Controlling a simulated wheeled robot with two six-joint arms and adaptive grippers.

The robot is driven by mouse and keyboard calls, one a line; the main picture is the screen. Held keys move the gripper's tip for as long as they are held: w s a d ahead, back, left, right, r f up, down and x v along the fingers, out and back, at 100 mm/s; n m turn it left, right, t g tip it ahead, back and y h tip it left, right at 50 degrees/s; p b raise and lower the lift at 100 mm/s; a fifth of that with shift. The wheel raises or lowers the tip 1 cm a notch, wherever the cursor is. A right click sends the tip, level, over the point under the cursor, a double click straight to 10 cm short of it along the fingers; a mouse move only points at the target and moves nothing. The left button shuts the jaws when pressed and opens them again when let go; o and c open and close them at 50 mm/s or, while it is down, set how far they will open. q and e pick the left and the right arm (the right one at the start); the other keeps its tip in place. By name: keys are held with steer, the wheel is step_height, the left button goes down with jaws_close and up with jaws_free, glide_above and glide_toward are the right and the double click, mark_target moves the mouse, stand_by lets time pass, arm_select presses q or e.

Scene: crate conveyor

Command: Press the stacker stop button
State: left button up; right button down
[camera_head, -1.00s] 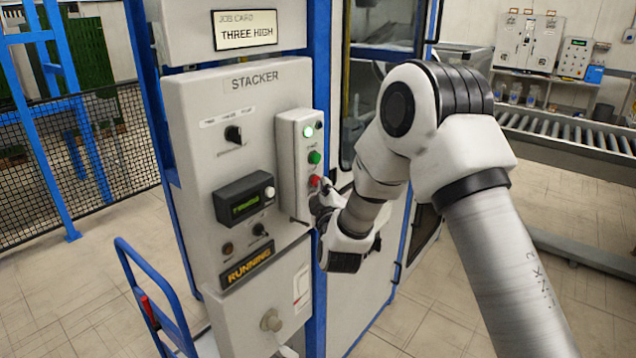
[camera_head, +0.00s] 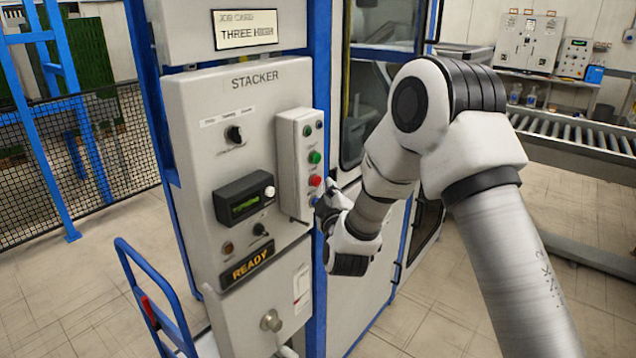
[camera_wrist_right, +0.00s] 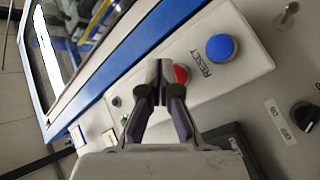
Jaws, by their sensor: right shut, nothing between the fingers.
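The red stop button (camera_head: 315,181) sits on the pale button box (camera_head: 290,165) on the right side of the STACKER panel, below a green button (camera_head: 315,157). In the right wrist view the red button (camera_wrist_right: 180,74) is partly hidden behind the fingertips. My right gripper (camera_wrist_right: 161,72) is shut and empty, its tips close to the red button. The display sign (camera_head: 247,267) reads READY, and the lamp (camera_head: 307,131) at the box top is unlit. My left gripper is out of view.
A blue RESET button (camera_wrist_right: 221,47) is beside the red one. The panel also has a black knob (camera_head: 234,134) and a small display (camera_head: 243,198). A blue cart handle (camera_head: 150,290) stands at lower left. A roller conveyor (camera_head: 580,135) is at back right.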

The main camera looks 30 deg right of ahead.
steer(key=s, duration=0.1)
steer(key=s+d, duration=0.1)
steer(key=s, duration=0.1)
steer(key=s+d, duration=0.1)
steer(key=shift+s, duration=0.3)
stand_by(0.3)
stand_by(0.6)
steer(key=s+a+f+n+g+y+b, duration=0.1)
steer(key=s+a+f+g+b, duration=0.15)
steer(key=f, duration=0.85)
steer(key=s+a+f+n+g+y+b, duration=0.1)
steer(key=s+a+f+g+y, duration=0.15)
steer(key=f, duration=0.75)
steer(key=s+a+f+n+g+y+b, duration=0.15)
steer(key=s+f, duration=0.25)
steer(key=f, duration=0.7)
steer(key=s+a+f+m+g+y+b, duration=0.15)
steer(key=s+a+f+g, duration=0.3)
steer(key=s+f, duration=0.6)
steer(key=s+a+f+m+g, duration=0.1)
steer(key=s+f+m+g, duration=0.1)
steer(key=s, duration=0.6)
steer(key=s+a+f+m+g+y, duration=0.1)
steer(key=s+m+g, duration=0.3)
steer(key=s, duration=0.4)
steer(key=shift+a+f+m, duration=0.55)
steer(key=shift+a+m, duration=0.15)
steer(key=shift+m, duration=0.1)
